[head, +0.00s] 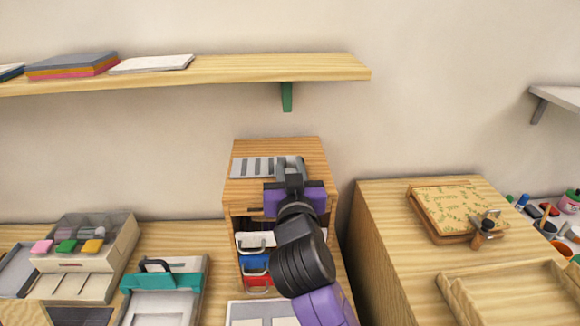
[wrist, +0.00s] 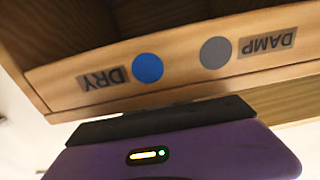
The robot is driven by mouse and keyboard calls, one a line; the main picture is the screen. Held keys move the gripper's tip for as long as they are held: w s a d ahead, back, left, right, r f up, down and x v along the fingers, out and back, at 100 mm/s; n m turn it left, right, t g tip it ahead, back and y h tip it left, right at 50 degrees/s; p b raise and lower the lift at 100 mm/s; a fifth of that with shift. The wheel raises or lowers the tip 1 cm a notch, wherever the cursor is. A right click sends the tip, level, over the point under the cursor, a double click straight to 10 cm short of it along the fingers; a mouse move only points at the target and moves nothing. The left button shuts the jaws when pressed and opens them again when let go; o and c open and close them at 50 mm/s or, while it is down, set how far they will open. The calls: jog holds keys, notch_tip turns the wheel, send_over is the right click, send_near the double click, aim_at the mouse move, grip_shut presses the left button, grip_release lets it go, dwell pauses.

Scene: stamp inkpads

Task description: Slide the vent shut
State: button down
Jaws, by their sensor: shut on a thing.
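The vent (head: 250,167) is a grey slatted plate on top of a wooden cabinet (head: 280,146). Dark gaps show between its slats on the left part. My gripper (head: 291,168) is over the vent's right end, with its fingers closed there. It appears shut on the vent's sliding part, but the grip itself is mostly hidden by the fingers and purple body. In the wrist view, the cabinet's front edge shows upside-down labels DRY (wrist: 103,79) with a blue dot and DAMP (wrist: 268,43) with a grey dot. The fingertips do not show there.
A wall shelf (head: 240,68) with books runs above. A wooden block (head: 375,225) bearing a patterned press (head: 450,210) stands right. A teal-clamped board (head: 165,280) and clear-lidded box (head: 95,235) stand left.

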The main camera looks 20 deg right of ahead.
aim_at(311, 176)
jog(key=shift+s+d+p, duration=0.15)
jog(key=shift+s+d, duration=0.1)
jog(key=shift+d, duration=0.45)
jog(key=shift+s+d+p, duration=0.2)
jog(key=shift+d, duration=0.55)
jog(key=shift+s+d+p, duration=0.15)
jog(key=shift+s+d, duration=0.1)
jog(key=shift+d, duration=0.45)
jog(key=c, duration=1.1)
grip_release()
jog(key=shift+d, duration=0.1)
jog(key=shift+s, duration=0.15)
jog(key=shift+s+a+f, duration=0.1)
jog(key=shift+s+a, duration=0.15)
jog(key=shift+s, duration=0.05)
jog(key=b+v, duration=0.1)
jog(key=v, duration=0.6)
jog(key=shift+d, duration=0.1)
